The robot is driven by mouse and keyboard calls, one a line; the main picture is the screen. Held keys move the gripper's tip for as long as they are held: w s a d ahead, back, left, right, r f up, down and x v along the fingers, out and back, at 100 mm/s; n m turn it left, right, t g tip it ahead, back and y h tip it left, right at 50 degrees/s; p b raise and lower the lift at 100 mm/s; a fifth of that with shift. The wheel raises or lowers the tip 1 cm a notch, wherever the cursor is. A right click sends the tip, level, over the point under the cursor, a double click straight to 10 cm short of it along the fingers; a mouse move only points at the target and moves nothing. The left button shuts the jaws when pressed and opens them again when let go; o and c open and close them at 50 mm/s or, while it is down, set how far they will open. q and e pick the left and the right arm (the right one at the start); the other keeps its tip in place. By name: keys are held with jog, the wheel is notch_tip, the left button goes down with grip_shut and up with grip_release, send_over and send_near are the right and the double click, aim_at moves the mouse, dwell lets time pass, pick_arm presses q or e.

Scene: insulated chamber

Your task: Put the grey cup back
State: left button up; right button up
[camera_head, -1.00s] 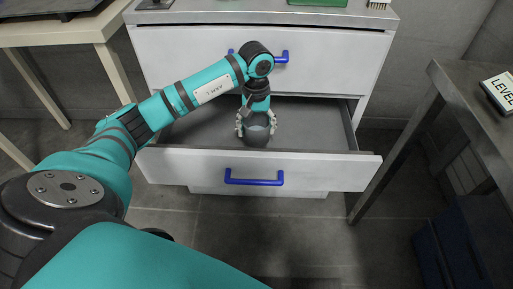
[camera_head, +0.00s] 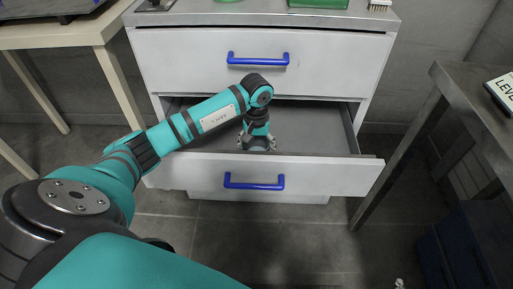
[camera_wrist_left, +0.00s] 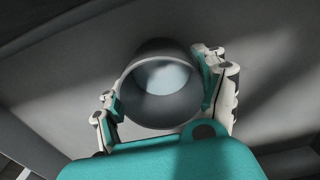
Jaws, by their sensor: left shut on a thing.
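The grey cup (camera_wrist_left: 160,112) is between the fingers of my left gripper (camera_wrist_left: 165,88) in the left wrist view, its round mouth facing the camera and its pale inside showing. My left gripper (camera_head: 259,151) is shut on the cup inside the open lower drawer (camera_head: 320,141) in the head view. The arm and the drawer front hide most of the cup there. I cannot tell whether the cup touches the drawer floor. A small pale tip at the bottom edge of the head view may be my right gripper (camera_head: 399,284); its fingers cannot be made out.
The drawer front with its blue handle (camera_head: 254,182) stands close in front of the gripper. The upper drawer (camera_head: 180,58) is shut above. The drawer floor to the right is clear. A grey table (camera_head: 455,90) stands at right, a pale table (camera_head: 60,33) at left.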

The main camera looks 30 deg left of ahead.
jog(key=shift+w, duration=0.15)
pick_arm(q)
jog(key=shift+f, duration=0.1)
jog(key=o, duration=1.4)
jog(key=shift+c, duration=0.2)
pick_arm(e)
jog(key=shift+w+a+r+t, duration=0.1)
jog(key=shift+w+r+t, duration=0.1)
jog(key=shift+t, duration=0.1)
pick_arm(q)
notch_tip(320, 180, up, 12)
jog(key=p, duration=0.2)
jog(key=shift+p, duration=0.35)
pick_arm(e)
jog(key=s+d+f+g+h, duration=0.1)
jog(key=s+d+f+g, duration=0.2)
jog(key=s, duration=0.6)
jog(key=g, duration=0.2)
jog(key=shift+s+g, duration=0.3)
